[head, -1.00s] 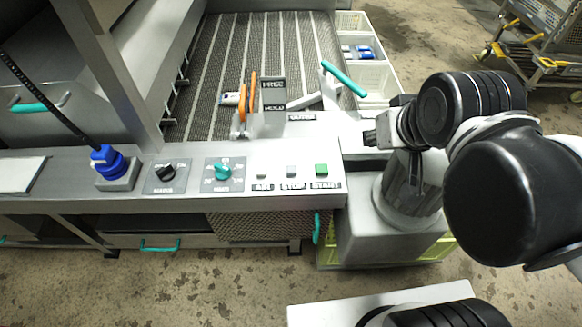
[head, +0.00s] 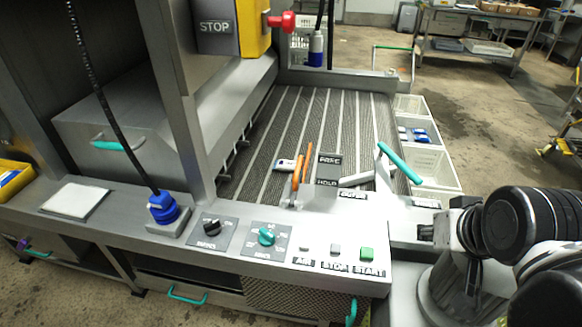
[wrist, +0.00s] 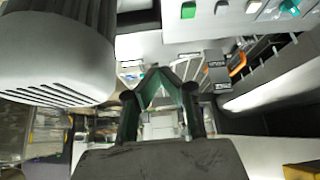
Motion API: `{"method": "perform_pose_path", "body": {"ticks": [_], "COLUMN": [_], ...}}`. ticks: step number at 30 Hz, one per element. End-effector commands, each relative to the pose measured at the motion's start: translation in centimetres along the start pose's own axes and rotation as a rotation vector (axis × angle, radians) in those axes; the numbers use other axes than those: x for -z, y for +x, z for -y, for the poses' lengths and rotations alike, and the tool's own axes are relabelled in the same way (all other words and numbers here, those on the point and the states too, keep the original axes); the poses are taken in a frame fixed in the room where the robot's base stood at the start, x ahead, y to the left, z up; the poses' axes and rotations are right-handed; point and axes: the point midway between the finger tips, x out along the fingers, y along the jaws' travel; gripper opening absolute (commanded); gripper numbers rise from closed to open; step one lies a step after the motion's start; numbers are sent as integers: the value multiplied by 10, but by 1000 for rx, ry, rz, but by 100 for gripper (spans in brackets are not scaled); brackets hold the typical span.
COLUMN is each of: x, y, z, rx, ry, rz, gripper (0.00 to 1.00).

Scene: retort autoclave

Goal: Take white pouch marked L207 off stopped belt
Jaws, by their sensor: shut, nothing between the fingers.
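The belt (head: 262,150) is a dark slatted surface with pale strips, behind the control panel. A small white item with a dark mark (head: 285,165) lies on its near part, left of an orange lever (head: 301,170); I cannot read L207 on it, nor tell for sure that it is the pouch. My gripper (wrist: 157,72) is shut and empty in the wrist view, its fingertips together. In the head view my arm is at the lower right, beside the panel's right end, away from the belt items.
FREE (head: 330,159) and HOLD plates stand beside the orange lever. A teal-handled lever (head: 399,162) rises at the belt's near right. White bins (head: 430,165), one holding blue and white items, line the right side. The panel has a green START button (head: 367,254).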

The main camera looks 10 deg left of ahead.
Motion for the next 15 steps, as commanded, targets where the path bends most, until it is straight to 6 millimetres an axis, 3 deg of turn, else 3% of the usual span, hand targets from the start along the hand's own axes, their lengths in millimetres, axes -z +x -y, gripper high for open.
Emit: {"method": "perform_pose_path", "body": {"ticks": [5, 15], "x": [0, 0], "y": [0, 0], "z": [0, 0], "rx": [0, 0], "ry": [0, 0], "rz": [0, 0], "gripper": [0, 44]}}
